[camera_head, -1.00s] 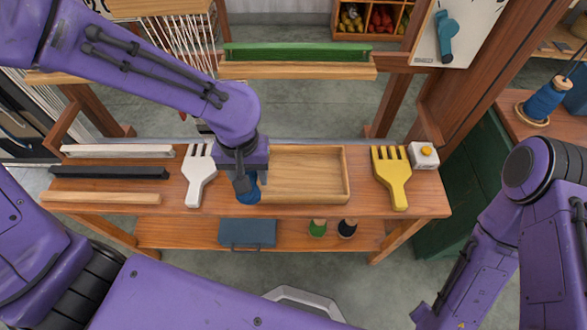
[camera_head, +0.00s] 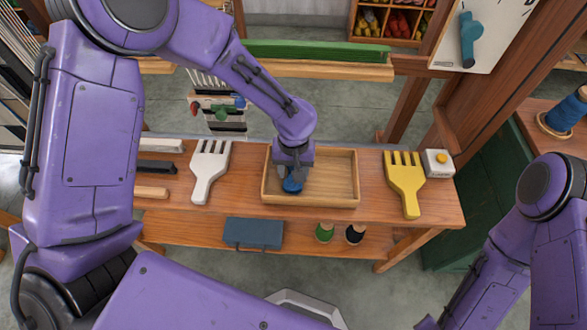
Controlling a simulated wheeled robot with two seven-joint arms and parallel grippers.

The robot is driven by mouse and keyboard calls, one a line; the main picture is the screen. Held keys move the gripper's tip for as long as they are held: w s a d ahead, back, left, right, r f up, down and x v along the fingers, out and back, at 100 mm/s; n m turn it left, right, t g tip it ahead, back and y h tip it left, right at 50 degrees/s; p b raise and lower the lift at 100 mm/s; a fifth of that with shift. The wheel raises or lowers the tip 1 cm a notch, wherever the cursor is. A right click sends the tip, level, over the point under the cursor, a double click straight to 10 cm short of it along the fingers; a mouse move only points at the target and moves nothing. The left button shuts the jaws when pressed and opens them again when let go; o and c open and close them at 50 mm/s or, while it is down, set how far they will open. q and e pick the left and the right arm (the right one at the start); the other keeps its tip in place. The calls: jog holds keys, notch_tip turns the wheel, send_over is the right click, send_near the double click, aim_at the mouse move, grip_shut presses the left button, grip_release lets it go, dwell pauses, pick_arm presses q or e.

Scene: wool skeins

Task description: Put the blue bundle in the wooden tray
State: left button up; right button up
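The wooden tray (camera_head: 335,200) lies on the table between a white fork-shaped comb and a yellow one. My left gripper (camera_head: 290,180) points down over the left part of the tray. The blue bundle (camera_head: 292,186) sits between its fingers, partly hidden by them. The bundle is within the tray's outline; I cannot tell whether it touches the tray floor. My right arm stands at the right, and its gripper is out of the picture.
The white comb (camera_head: 209,172) lies left of the tray. A green bar (camera_head: 316,52) spans behind. A lower shelf holds a blue-grey box (camera_head: 253,233) and two spools.

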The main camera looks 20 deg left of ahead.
pick_arm(q)
jog(key=o, duration=1)
jog(key=shift+f, duration=0.15)
notch_tip(320, 180, up, 12)
jog(key=p, duration=0.1)
jog(key=shift+r+p, duration=0.2)
jog(key=shift+p, duration=0.2)
